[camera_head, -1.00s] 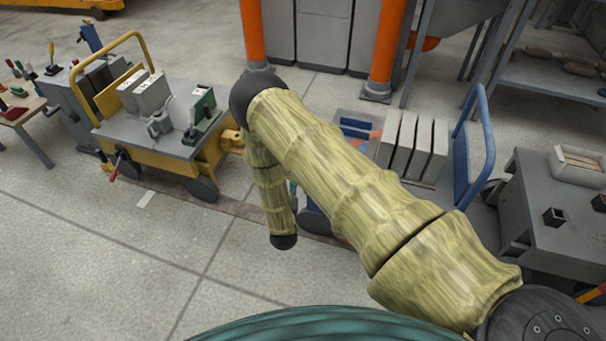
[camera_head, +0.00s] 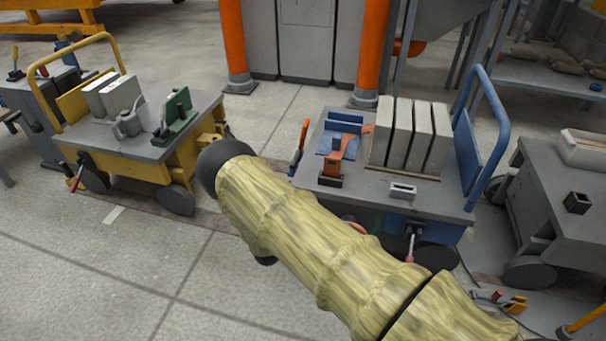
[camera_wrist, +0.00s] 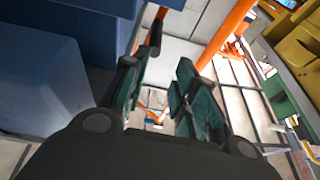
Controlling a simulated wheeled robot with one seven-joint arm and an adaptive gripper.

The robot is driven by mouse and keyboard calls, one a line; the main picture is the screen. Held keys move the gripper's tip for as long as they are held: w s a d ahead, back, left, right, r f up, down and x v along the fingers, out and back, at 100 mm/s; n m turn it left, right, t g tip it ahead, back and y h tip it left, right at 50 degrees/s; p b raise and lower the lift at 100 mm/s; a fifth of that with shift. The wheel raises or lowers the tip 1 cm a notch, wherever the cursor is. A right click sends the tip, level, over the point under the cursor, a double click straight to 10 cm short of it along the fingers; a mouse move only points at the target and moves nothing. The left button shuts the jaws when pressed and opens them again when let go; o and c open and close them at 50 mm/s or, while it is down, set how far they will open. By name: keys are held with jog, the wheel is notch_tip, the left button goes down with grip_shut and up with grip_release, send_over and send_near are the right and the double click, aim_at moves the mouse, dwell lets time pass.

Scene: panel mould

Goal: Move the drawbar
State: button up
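An upright bar with an orange upper part (camera_head: 301,142) stands at the left end of the blue cart (camera_head: 385,199) in the head view. It looks like the drawbar, but I cannot be sure. My arm crosses the front of the view and hides my gripper there. In the wrist view my gripper (camera_wrist: 162,95) is open, its two teal-padded fingers apart, with background showing between them. A blue body, probably part of the blue cart, is close on the left of the fingers. I see nothing held.
The blue cart carries upright pale panels (camera_head: 412,136), an orange clamp (camera_head: 331,169) and a blue push handle (camera_head: 492,125). Orange posts (camera_head: 236,45) stand behind. The front-left floor is clear.

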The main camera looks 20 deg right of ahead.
aim_at(295, 162)
jog(key=shift+h, duration=0.4)
jog(key=b+x, duration=0.2)
jog(key=x, duration=0.1)
jog(key=f+b+x, duration=0.1)
jog(key=x, duration=0.3)
jog(key=d+b+x, duration=0.1)
jog(key=b+x, duration=0.1)
jog(key=x, duration=0.1)
jog(key=shift+w+d+f+b, duration=0.15)
jog(key=shift+w+f+b, duration=0.05)
jog(key=shift+f+b, duration=0.15)
jog(key=shift+x, duration=0.85)
jog(key=shift+r, duration=0.15)
grip_shut()
